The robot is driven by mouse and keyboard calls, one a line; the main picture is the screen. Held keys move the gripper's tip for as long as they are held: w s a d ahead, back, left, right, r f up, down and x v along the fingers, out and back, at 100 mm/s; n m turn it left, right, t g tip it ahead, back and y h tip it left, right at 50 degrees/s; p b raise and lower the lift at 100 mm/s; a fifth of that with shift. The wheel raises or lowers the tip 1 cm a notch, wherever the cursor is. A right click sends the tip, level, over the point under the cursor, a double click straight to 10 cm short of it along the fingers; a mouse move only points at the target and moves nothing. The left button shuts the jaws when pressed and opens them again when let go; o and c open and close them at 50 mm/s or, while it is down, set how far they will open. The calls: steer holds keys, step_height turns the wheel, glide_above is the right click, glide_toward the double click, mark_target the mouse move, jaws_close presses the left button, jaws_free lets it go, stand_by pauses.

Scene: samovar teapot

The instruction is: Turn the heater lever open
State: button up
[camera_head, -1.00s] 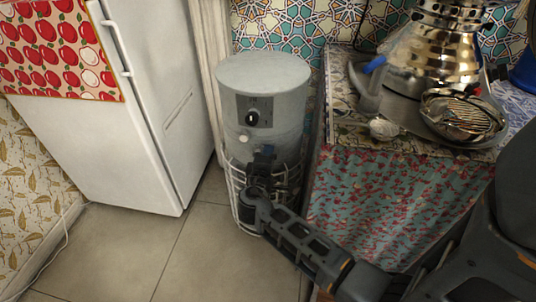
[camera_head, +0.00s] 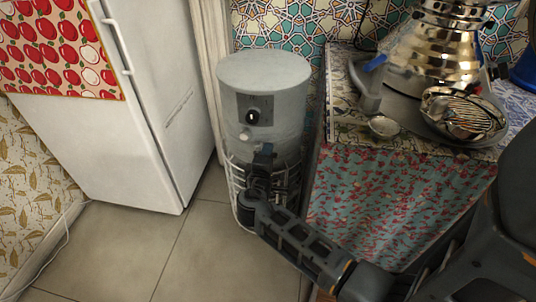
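The heater (camera_head: 264,90) is a grey upright cylinder between the fridge and the cloth-covered table. A dark panel on its front carries the lever (camera_head: 252,116), a round black knob with a pale mark that looks about upright. A small pale button (camera_head: 244,137) sits below the panel. My gripper (camera_head: 264,152) is in front of the heater, below the knob and over the top of the wire guard, apart from the knob. Its fingers are small and dark here, and I cannot tell whether they are open or shut.
A white fridge (camera_head: 160,100) stands at the left. At the right, a table with a floral cloth (camera_head: 385,200) holds a metal samovar (camera_head: 440,45) and a strainer (camera_head: 465,115). A wire guard (camera_head: 236,180) wraps the heater's lower front. The tiled floor (camera_head: 130,250) at the front left is clear.

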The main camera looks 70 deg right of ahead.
steer(key=v, duration=0.6)
steer(key=shift+a+p, duration=0.3)
steer(key=shift+a, duration=0.05)
steer(key=shift+s, duration=0.1)
